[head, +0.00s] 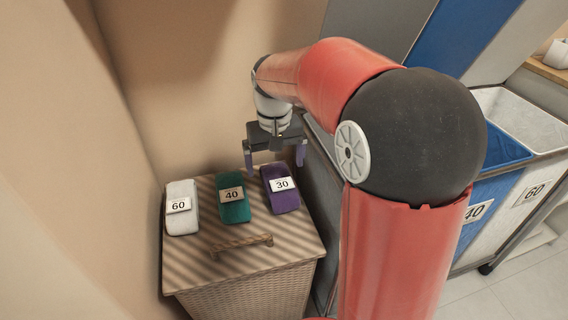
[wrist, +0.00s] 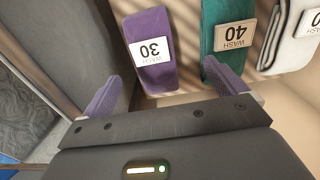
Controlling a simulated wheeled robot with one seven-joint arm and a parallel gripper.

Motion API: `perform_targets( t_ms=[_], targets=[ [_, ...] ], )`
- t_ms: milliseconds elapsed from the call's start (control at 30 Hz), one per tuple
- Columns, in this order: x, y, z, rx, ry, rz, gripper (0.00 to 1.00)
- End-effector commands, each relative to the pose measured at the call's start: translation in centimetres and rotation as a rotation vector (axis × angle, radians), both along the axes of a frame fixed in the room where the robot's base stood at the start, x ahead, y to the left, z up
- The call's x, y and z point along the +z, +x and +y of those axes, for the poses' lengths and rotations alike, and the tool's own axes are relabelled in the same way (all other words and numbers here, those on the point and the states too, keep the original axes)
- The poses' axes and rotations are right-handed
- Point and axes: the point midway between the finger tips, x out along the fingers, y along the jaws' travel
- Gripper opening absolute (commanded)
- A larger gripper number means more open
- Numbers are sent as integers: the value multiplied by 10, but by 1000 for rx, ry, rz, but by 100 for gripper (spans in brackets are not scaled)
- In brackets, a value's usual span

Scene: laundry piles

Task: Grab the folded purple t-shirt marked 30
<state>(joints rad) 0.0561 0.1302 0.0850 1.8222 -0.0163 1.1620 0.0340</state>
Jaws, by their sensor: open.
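The folded purple t-shirt marked 30 (head: 281,199) lies on the lid of a wicker hamper, at the right end of a row of folded clothes. In the wrist view the purple t-shirt (wrist: 155,78) lies ahead of the fingers, its label upside down. My gripper (head: 275,164) is open and empty. In the head view it appears just behind the purple t-shirt, above the hamper's back edge. In the wrist view my gripper (wrist: 166,85) has its two purple-grey fingers spread wide, one toward each side of the purple t-shirt.
A green folded item marked 40 (head: 234,209) and a white one marked 60 (head: 181,220) lie left of it on the hamper (head: 288,238). The hamper has a front handle (head: 241,246). Walls stand left and behind. Blue and white bins (head: 488,195) stand right.

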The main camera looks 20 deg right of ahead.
Motion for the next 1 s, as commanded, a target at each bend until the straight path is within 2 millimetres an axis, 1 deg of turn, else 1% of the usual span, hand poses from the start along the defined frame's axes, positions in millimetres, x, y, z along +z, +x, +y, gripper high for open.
perform_targets(
  t_ms=[33, 133, 467, 600, 700, 800, 1000],
  targets=[
    [-4, 6, 0, 0, 2, 15, 96],
    [-10, 12, 0, -1, 3, 28, 96],
    [-47, 12, -4, -1, 3, 32, 96],
    [-68, 11, -9, 0, 3, 32, 96],
    [-81, 12, -8, 1, 3, 31, 96],
    [-86, 12, -8, 0, 3, 29, 96],
    [-87, 12, -8, 0, 3, 28, 96]
  ],
)
